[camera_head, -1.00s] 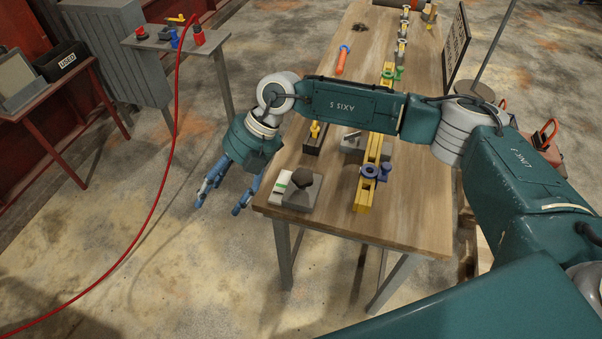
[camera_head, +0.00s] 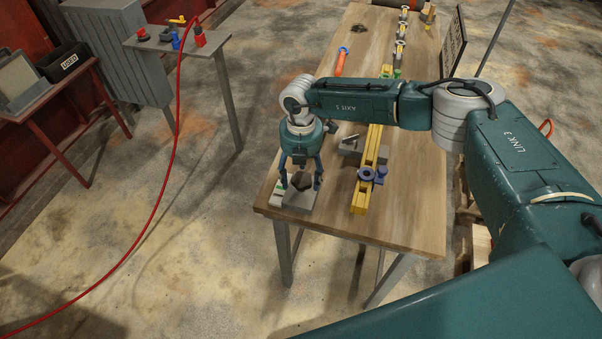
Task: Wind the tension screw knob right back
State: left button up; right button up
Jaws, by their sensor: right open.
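A dark brown lobed knob (camera_head: 301,180), which I take for the tension screw knob, sits on a grey block (camera_head: 301,200) at the near left corner of the wooden table. My right gripper (camera_head: 300,184) points down at it, open, with one blue finger on each side of the knob. I cannot tell whether the fingers touch it. A pale piece with a green mark (camera_head: 281,191) lies left of the block, partly behind a finger. My left gripper is out of view.
A yellow rail (camera_head: 359,199) with blue knobs (camera_head: 367,175) runs along the table (camera_head: 412,215) to the right. A red hose (camera_head: 163,190) hangs on the left. The table's near right part is clear.

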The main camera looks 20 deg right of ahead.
jog(key=shift+f, duration=0.65)
jog(key=c, duration=1.1)
jog(key=shift+f, duration=0.1)
jog(key=shift+c, duration=0.2)
